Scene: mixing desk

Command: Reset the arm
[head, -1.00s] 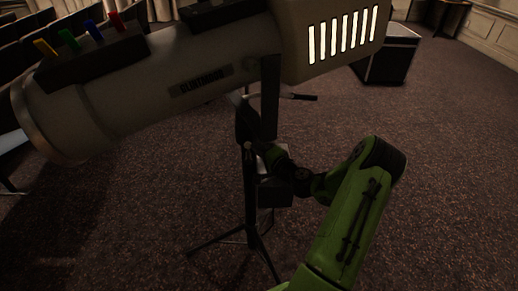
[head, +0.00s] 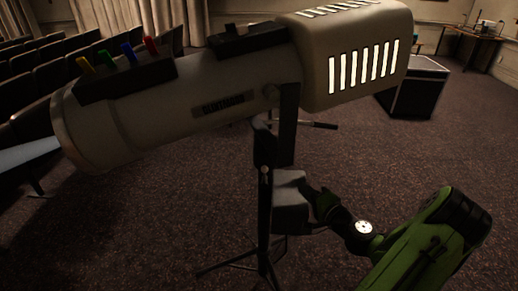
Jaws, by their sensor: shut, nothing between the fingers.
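My green arm (head: 425,245) comes up from the lower right in the head view. Its dark wrist (head: 325,206) bends to the left, past a pale round joint cap. My gripper (head: 309,190) is a small dark shape at the end of the wrist, beside a grey box on the spotlight's stand. It is shut and holds nothing. Its fingers are hard to make out against the box and the dark floor, and I cannot tell whether they touch the box.
A large cream spotlight (head: 190,105) with coloured levers stands on a black tripod stand (head: 265,225), close to my gripper. The grey box (head: 290,213) is on the stand. Dark seats (head: 35,75) are at the left, and a black case (head: 418,88) is behind. Carpet at the right is open.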

